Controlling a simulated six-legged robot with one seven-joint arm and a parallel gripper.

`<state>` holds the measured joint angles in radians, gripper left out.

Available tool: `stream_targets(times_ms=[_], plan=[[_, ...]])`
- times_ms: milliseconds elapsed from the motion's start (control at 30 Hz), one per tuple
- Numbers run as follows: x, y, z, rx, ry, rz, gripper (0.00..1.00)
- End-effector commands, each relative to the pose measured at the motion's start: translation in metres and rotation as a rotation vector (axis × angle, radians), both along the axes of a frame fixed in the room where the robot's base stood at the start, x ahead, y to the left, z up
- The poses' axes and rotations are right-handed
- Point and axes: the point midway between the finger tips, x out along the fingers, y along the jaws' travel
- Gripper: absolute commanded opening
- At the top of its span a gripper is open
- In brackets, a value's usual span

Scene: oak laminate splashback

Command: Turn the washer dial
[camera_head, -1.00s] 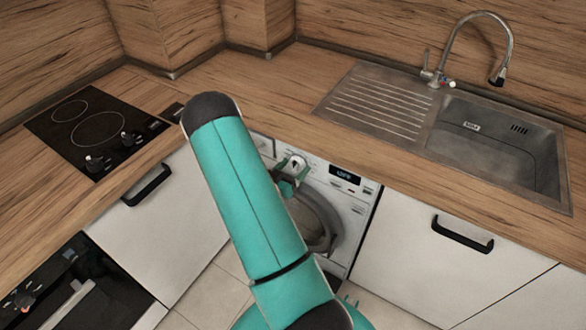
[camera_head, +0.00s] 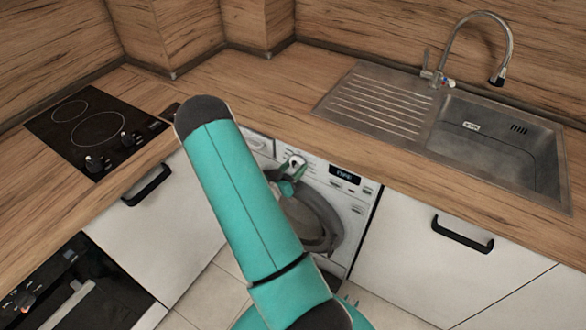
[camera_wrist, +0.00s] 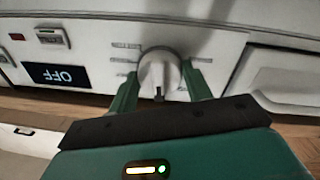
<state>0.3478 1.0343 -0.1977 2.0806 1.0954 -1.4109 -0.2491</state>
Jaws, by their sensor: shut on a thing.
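The washer (camera_head: 348,205) stands under the counter, partly hidden behind my teal arm in the head view. Its white round dial (camera_wrist: 160,66) is at the top middle of the wrist view, with a dark mark on its near side. My gripper (camera_wrist: 161,76) has one green finger on each side of the dial and is shut on it. In the head view my gripper (camera_head: 292,179) is at the washer's upper panel, and the dial is mostly hidden there. The washer display (camera_wrist: 55,76) reads OFF, upside down in the wrist view.
The washer's round door (camera_head: 318,222) is below the dial. A detergent drawer (camera_wrist: 285,80) is beside the dial in the wrist view. The counter holds a black hob (camera_head: 93,130) at left and a steel sink (camera_head: 440,108) at right. Cabinets flank the washer.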

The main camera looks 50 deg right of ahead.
Motion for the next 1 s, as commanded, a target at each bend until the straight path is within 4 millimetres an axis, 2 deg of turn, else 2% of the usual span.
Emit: stream_targets(times_ms=[600, 1000], plan=[[-0.0007, 0.001, -0.0006, -0.046, 0.484, 0.001, 0.26], [-0.0016, 0.0007, -0.0007, -0.062, 0.664, 0.001, 0.26]])
